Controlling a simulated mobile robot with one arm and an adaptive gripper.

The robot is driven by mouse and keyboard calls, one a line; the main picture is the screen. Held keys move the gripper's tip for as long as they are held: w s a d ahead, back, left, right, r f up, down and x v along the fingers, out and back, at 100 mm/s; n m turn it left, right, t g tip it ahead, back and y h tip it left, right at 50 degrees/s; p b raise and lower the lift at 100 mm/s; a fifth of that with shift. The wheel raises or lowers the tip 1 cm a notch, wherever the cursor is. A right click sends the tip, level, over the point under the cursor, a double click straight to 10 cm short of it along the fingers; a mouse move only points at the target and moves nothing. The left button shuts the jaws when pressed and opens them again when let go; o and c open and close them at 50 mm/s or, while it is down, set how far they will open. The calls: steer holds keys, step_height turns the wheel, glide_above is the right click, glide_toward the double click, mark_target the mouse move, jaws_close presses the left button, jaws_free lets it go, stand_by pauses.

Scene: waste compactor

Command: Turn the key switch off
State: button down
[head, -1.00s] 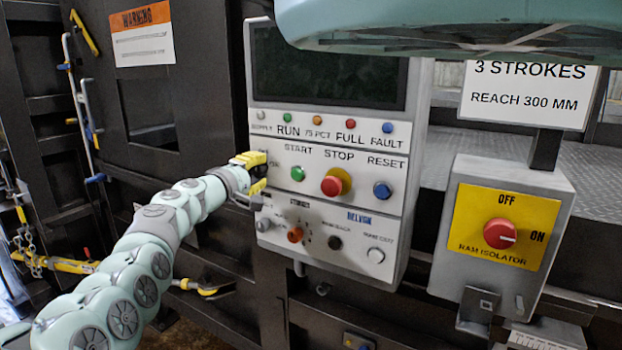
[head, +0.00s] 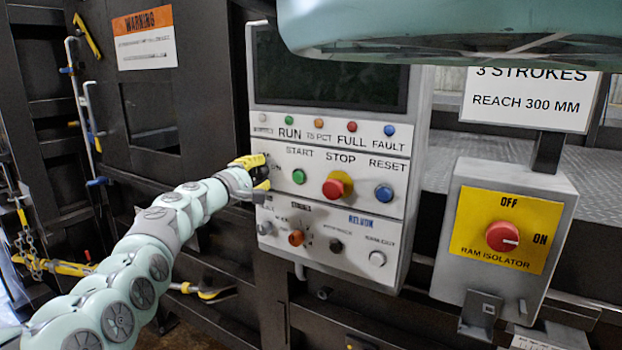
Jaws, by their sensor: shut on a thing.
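The control panel (head: 330,225) is a light grey box with a dark screen at the top. My gripper (head: 262,178) is at the left end of its middle row, left of the green START button (head: 299,177). Its black and yellow fingers are shut on the key switch there. The fingers hide the key switch, so I cannot see which way the key points. Part of a label shows just right of the fingers.
The red STOP button (head: 334,188) and blue RESET button (head: 383,193) are on the same row. An orange knob (head: 296,238) is just below. The ram isolator (head: 503,237) with its red knob stands to the right. A teal part of mine covers the top right.

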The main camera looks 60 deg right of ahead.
steer(key=c, duration=0.6)
jaws_free()
